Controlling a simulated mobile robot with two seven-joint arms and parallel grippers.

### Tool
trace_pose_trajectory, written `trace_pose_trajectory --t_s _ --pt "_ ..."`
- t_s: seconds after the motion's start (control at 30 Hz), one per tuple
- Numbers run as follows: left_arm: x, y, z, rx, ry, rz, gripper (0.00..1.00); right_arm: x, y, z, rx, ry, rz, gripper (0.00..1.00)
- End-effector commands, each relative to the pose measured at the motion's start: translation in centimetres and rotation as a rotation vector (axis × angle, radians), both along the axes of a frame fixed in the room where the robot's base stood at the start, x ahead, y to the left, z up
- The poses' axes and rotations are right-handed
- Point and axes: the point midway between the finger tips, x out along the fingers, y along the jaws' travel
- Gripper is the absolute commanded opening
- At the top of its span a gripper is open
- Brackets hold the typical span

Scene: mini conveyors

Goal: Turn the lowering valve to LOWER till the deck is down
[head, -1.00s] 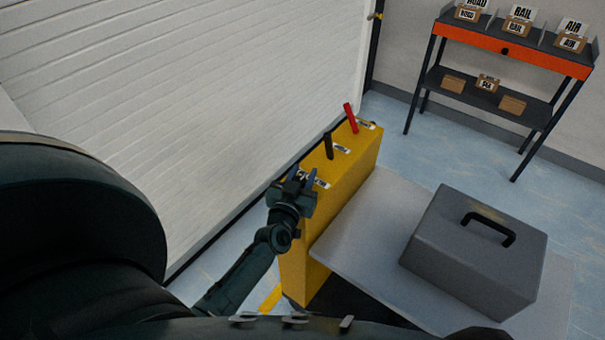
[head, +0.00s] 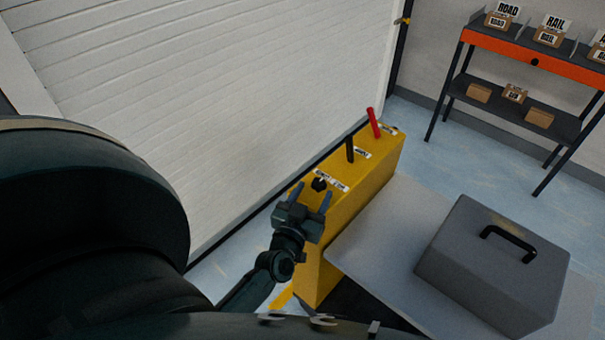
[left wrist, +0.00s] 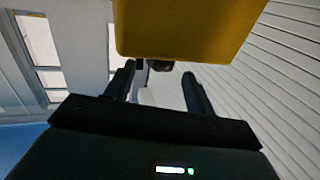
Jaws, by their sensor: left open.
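The yellow valve cabinet (head: 345,215) stands beside the white door. A small black knob (head: 319,184), likely the lowering valve, sits on its near end beside a white label too small to read. My left gripper (head: 312,188) is open, its two fingers pointing toward the knob, one on each side in the head view; I cannot tell whether they touch it. In the left wrist view the open gripper (left wrist: 160,82) shows below the yellow cabinet (left wrist: 190,28), with a dark knob (left wrist: 160,65) between the fingertips. The grey deck (head: 390,228) is right of the cabinet.
A grey toolbox (head: 490,265) with a black handle lies on the deck. A black lever (head: 350,148) and a red lever (head: 374,123) stand farther along the cabinet. A shelf (head: 530,62) with labelled boxes is at the back right. Blue floor between is clear.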

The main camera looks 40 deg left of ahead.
Motion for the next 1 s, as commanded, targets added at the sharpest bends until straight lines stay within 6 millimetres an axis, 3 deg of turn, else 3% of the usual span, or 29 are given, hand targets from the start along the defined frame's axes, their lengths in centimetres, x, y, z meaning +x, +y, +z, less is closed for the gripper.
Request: trace_pose_trajectory --t_s 0.1,0.3,0.8,1.0 --pt "-2.7 -0.7 -0.2 -0.001 0.003 0.000 0.54 0.0 0.0 -0.1 0.000 -0.001 0.000 0.36" --pt "-5.6 -1.4 -0.1 0.000 0.001 0.000 0.54 0.1 0.1 -0.2 0.002 -0.004 0.001 0.36" --pt "-6.5 -1.5 0.0 0.003 -0.002 -0.003 0.54 0.1 0.2 0.0 0.005 -0.010 0.003 0.36" --pt "-7.5 1.6 -0.7 0.042 -0.045 -0.100 0.54 0.2 0.3 -1.0 0.012 -0.011 0.004 0.36"
